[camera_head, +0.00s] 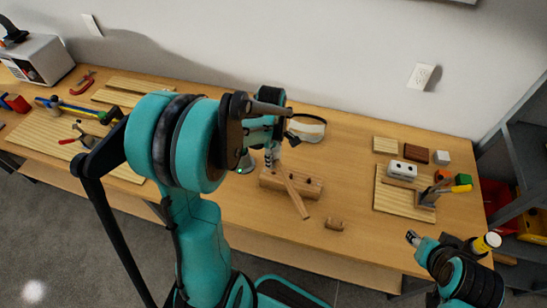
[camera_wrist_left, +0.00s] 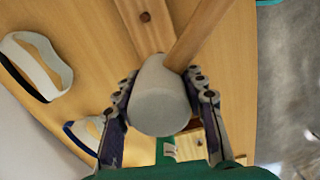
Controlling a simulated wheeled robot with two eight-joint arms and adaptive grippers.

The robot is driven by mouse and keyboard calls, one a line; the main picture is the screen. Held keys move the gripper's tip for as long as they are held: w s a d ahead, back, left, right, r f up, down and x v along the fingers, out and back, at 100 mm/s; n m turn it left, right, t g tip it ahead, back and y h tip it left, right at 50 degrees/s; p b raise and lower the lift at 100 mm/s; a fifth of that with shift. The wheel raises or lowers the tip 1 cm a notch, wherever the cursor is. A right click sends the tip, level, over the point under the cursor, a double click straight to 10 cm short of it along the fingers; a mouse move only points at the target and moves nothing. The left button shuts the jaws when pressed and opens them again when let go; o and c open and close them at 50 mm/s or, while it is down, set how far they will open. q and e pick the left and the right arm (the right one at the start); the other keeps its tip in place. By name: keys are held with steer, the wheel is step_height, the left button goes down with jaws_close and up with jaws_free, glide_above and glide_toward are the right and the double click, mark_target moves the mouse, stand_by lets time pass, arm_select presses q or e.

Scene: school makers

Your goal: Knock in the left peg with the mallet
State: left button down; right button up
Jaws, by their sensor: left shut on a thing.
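The mallet has a pale grey head (camera_wrist_left: 160,95) and a wooden handle (camera_head: 297,197). My left gripper (camera_head: 271,158) is shut on the mallet; in the left wrist view its two fingers (camera_wrist_left: 160,110) flank the head. The handle slants down toward the front, across the wooden peg block (camera_head: 312,189) in the head view. The block lies on the table under the gripper. In the left wrist view a dark round spot shows on the block (camera_wrist_left: 143,17); the left peg is hard to make out. My right gripper (camera_head: 412,238) is at the lower right, away from the block; its jaws are too small to read.
A small wood piece (camera_head: 335,224) lies near the table's front edge. A white band-like object (camera_head: 307,128) lies behind the block. At the right, a slatted board (camera_head: 389,205) holds tools and a white block. Several tools lie at the left. Table between block and right board is clear.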

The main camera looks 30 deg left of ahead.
mark_target(274, 172)
arm_select(q)
steer(key=shift+f, duration=0.1)
stand_by(0.4)
step_height(274, 172, down, 7)
steer(key=b, duration=0.6)
steer(key=shift+f, duration=0.1)
step_height(274, 172, up, 6)
steer(key=p, duration=0.4)
steer(key=shift+p, duration=0.3)
steer(key=shift+r, duration=0.4)
steer(key=shift+f, duration=0.2)
